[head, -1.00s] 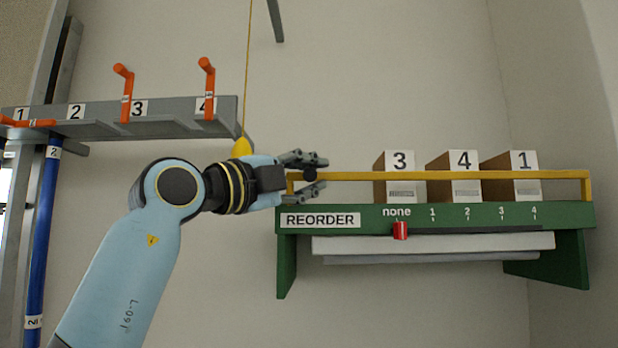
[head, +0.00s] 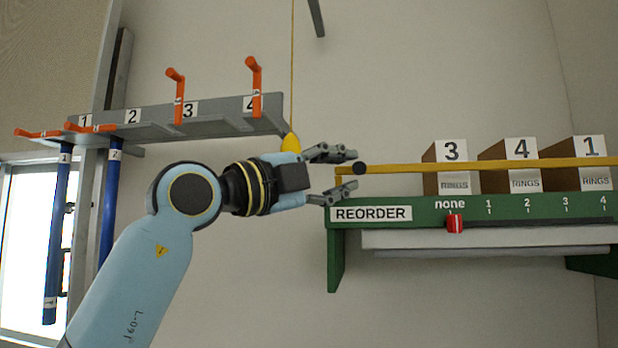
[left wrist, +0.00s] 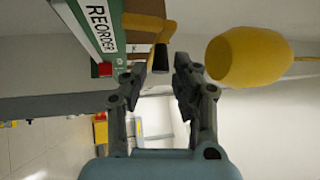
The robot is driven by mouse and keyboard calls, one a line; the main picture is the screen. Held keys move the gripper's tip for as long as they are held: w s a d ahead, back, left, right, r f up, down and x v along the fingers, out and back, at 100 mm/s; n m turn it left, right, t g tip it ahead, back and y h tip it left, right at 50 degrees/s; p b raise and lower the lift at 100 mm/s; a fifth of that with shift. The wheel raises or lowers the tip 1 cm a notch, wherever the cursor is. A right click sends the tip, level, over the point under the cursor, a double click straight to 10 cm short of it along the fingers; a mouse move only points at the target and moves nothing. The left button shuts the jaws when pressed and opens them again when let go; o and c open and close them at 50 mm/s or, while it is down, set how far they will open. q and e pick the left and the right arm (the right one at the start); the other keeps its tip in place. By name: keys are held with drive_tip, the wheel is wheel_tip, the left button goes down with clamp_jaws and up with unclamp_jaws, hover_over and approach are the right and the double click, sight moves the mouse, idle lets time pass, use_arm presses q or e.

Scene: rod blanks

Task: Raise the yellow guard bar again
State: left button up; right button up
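The yellow guard bar (head: 480,167) runs level across the front of the green shelf, in front of the boxes. A black knob (head: 359,168) sits at its left end. My left gripper (head: 350,172) is open, its fingers apart above and below the knob's line, with the knob just at the fingertips. In the left wrist view the knob (left wrist: 160,58) lies ahead of the gap between the fingertips, with part of the yellow bar (left wrist: 150,22) behind it. The fingers do not appear to grip it. The bar's right end is out of view. My right gripper is not in view.
A yellow pull weight (head: 291,142) hangs on a cord close behind my left gripper. A grey rack (head: 210,122) with orange hooks and blue rods is at left. The green shelf (head: 420,213) carries a REORDER label, a red slider (head: 455,224) and boxes marked 3, 4, 1.

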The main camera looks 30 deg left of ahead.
use_arm(q)
drive_tip(key=v, duration=0.7)
drive_tip(key=shift+s+a, duration=0.15)
drive_tip(key=shift+s, duration=0.2)
